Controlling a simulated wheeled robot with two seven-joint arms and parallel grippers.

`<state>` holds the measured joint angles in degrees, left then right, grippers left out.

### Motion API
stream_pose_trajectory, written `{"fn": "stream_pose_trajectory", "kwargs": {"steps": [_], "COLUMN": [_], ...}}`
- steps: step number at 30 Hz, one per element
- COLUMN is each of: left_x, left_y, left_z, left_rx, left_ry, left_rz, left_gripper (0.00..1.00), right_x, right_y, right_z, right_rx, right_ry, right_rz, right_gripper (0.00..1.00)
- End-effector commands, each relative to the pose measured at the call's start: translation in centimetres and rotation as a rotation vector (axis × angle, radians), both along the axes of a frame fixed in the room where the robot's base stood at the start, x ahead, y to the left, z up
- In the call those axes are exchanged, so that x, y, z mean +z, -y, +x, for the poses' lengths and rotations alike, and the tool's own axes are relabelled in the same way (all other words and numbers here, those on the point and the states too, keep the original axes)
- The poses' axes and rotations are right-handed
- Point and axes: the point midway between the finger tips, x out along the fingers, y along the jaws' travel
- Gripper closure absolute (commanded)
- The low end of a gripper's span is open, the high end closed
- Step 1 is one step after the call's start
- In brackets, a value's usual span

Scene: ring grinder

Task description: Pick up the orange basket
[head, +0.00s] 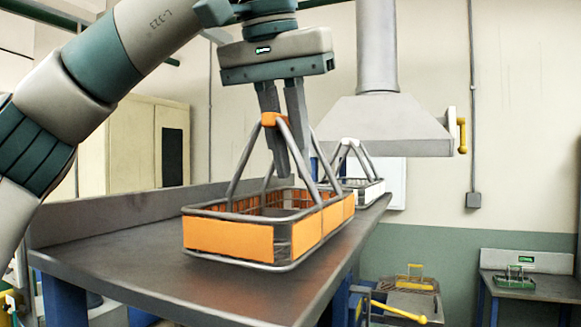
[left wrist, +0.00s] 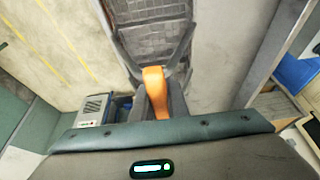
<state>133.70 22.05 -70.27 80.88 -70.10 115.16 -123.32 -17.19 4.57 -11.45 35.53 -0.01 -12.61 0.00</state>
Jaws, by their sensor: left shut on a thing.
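The orange basket (head: 228,238) has orange side panels, a grey wire frame and grey bars rising to an orange grip at the top. It is upright over the dark workbench; I cannot tell whether its base touches the top. My left gripper (head: 290,150) comes down from above, shut on the basket's handle, its fingers at the orange grip. In the left wrist view the orange grip (left wrist: 154,90) sits between the fingers, with the mesh floor of the basket beyond. My right gripper is not in view.
A white basket (head: 366,184) with grey handle bars stands just behind the orange one on the workbench (head: 110,250). A hood and duct (head: 378,120) hang at the back. A green basket (head: 515,278) rests on a side table at the right. The near left bench top is clear.

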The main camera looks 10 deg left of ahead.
Motion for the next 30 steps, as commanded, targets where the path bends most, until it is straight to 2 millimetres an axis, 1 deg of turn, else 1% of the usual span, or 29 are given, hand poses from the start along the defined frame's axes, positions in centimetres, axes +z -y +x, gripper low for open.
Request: {"fn": "stream_pose_trajectory", "kwargs": {"steps": [5,9,11,16,21,24,30], "left_x": [1.7,3.8,4.3,6.4,8.5,9.3,10.2], "left_y": [0.0,0.0,1.5,4.6,7.6,8.9,10.3], "left_z": [-0.1,-0.1,-0.7,-2.1,-3.4,-4.0,-4.7], "left_rx": [0.002,0.004,-0.001,0.0,0.0,0.0,0.0], "left_ry": [0.002,0.004,0.003,0.003,0.003,0.002,0.001], "left_rz": [-0.003,-0.001,0.001,0.002,0.002,0.0,0.0], "left_gripper": [1.0,1.0,1.0,1.0,1.0,1.0,1.0], "right_x": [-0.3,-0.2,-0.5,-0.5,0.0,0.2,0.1], "right_y": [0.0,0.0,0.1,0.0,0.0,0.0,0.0], "right_z": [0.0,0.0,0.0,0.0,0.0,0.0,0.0], "right_rx": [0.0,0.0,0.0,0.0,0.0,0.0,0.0], "right_ry": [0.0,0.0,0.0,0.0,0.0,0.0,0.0], "right_rz": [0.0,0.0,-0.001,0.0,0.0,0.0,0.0], "right_gripper": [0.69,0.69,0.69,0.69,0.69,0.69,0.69]}}
